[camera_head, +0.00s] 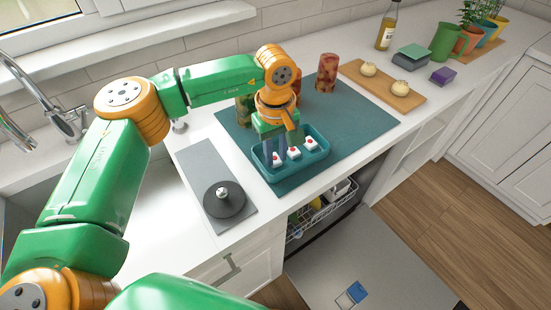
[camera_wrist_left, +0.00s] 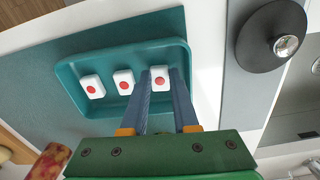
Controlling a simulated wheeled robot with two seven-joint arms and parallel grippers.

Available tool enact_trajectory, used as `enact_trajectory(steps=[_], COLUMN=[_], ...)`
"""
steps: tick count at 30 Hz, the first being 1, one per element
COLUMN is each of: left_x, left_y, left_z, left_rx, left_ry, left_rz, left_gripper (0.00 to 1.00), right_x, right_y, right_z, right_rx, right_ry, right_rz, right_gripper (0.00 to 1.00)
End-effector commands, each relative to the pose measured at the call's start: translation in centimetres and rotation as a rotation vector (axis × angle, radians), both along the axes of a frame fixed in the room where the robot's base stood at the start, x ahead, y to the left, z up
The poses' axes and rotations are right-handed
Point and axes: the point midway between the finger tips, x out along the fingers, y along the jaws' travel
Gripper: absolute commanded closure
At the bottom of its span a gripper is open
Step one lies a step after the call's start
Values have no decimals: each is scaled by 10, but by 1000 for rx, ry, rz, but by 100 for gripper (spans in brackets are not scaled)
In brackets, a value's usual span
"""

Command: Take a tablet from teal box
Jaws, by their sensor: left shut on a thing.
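The teal box (camera_head: 318,160) is an open, shallow tray on the teal mat, and it also shows in the wrist view (camera_wrist_left: 108,55). It holds three white tablets with red dots in a row. My left gripper (camera_head: 270,150) reaches down into the box and is shut on the end tablet (camera_wrist_left: 160,78), the one nearest the black disc. In the head view this tablet (camera_head: 277,160) is at the left end of the row. The middle tablet (camera_head: 293,153) and the far tablet (camera_head: 310,143) lie free beside it. My right gripper is not in view.
A black disc with a metal knob (camera_head: 224,200) stands left of the box. Patterned canisters (camera_head: 327,72) stand behind it. A wooden board (camera_head: 382,86) with two buns lies to the right. Below the counter, a dishwasher door (camera_head: 370,250) is open, with a rack (camera_head: 322,212) above it.

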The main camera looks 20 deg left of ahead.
Motion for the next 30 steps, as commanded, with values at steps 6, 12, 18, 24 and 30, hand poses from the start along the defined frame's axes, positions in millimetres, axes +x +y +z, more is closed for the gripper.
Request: enact_trajectory(steps=[6,12,18,24,30], left_x=[-3,-22,-77,-124,-140], left_y=[3,-3,-16,-28,-31], left_z=[-1,43,88,116,124], left_rx=[13,9,10,9,8], left_ry=[16,6,3,4,8], left_rz=[0,-6,-8,-4,0], left_gripper=[100,100,100,100,100], right_x=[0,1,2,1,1], right_y=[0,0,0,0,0], right_z=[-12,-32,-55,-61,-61], right_rx=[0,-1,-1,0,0], right_ry=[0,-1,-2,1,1], right_rz=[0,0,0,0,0], right_gripper=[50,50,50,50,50])
